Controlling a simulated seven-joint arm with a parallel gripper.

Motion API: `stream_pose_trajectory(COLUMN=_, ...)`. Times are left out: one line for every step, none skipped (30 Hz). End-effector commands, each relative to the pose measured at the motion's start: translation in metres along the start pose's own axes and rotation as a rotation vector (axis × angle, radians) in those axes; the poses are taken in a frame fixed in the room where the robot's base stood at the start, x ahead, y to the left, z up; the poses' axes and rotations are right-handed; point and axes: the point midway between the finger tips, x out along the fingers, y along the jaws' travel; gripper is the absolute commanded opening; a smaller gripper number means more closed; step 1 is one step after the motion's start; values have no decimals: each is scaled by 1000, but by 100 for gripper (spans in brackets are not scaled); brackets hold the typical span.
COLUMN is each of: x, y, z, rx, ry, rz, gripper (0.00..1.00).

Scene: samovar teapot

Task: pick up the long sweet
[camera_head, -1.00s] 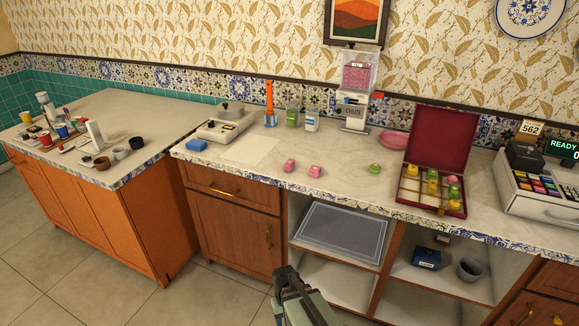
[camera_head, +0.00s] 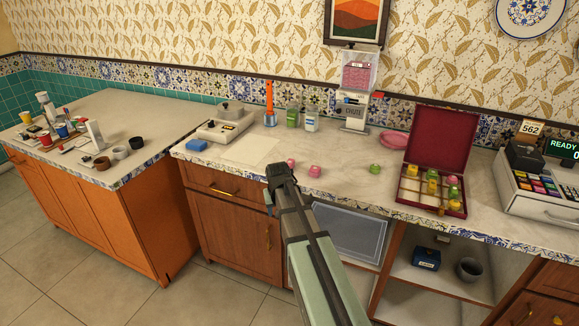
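Two small pink sweets lie on the counter; the left one (camera_head: 291,162) is partly behind my gripper's tip, and the right one (camera_head: 315,171) is in plain view. I cannot tell by shape which is the long one. My gripper (camera_head: 277,172) is at the counter's front edge, just left of and in front of the left pink sweet. The fingers are dark and seen from behind, so their opening and any contact are hidden.
A pink dish (camera_head: 393,138), dispenser (camera_head: 355,100) and bottles (camera_head: 311,122) stand behind.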

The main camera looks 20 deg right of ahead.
Motion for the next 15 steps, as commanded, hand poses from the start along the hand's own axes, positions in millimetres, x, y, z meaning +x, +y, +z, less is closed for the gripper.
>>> stream_pose_trajectory(x=-16, y=4, z=-21, rx=8, ry=25, rz=6, gripper=58)
stream_pose_trajectory(x=-24, y=6, z=-30, rx=13, ry=37, rz=9, gripper=58)
stream_pose_trajectory(x=-36, y=8, z=-42, rx=21, ry=52, rz=13, gripper=58)
stream_pose_trajectory(x=-46, y=10, z=-52, rx=28, ry=65, rz=17, gripper=58)
stream_pose_trajectory(x=-54, y=12, z=-60, rx=34, ry=76, rz=20, gripper=58)
stream_pose_trajectory(x=-67, y=15, z=-73, rx=42, ry=92, rz=24, gripper=58)
stream_pose_trajectory(x=-76, y=17, z=-81, rx=49, ry=103, rz=28, gripper=58)
stream_pose_trajectory(x=-86, y=19, z=-89, rx=57, ry=113, rz=32, gripper=58)
stream_pose_trajectory(x=-97, y=21, z=-99, rx=68, ry=125, rz=37, gripper=58)
stream_pose_trajectory(x=-106, y=23, z=-107, rx=76, ry=134, rz=40, gripper=58)
stream_pose_trajectory(x=-114, y=25, z=-114, rx=83, ry=142, rz=44, gripper=58)
stream_pose_trajectory(x=-125, y=27, z=-122, rx=95, ry=152, rz=47, gripper=58)
stream_pose_trajectory(x=-132, y=28, z=-129, rx=104, ry=159, rz=50, gripper=58)
stream_pose_trajectory(x=-140, y=30, z=-135, rx=113, ry=165, rz=54, gripper=58)
stream_pose_trajectory(x=-150, y=32, z=-144, rx=126, ry=173, rz=59, gripper=58)
